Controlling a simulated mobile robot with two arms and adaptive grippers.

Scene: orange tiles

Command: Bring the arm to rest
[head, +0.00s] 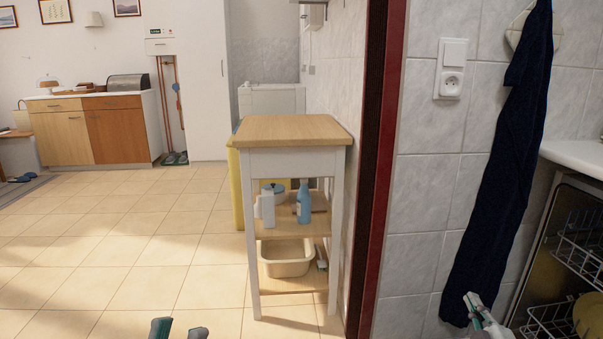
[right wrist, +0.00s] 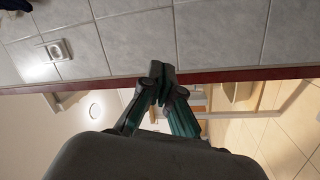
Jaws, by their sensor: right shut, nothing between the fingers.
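My right gripper (head: 474,311) is at the lower right of the head view, in front of the lower end of a dark blue towel. In the right wrist view its green-and-black fingers (right wrist: 162,84) meet at the tips with nothing between them. My left gripper (head: 179,329) shows only as two green fingertips at the bottom edge of the head view. These tips are apart, with only floor seen between them; the rest of it is out of frame.
A wooden-topped trolley (head: 292,130) stands ahead with bottles and a basin (head: 286,262) on its shelves. A dark red door frame (head: 381,180) is right of it. The towel (head: 497,170) hangs beside an open dishwasher (head: 556,240). Tiled floor (head: 120,250) is clear at left.

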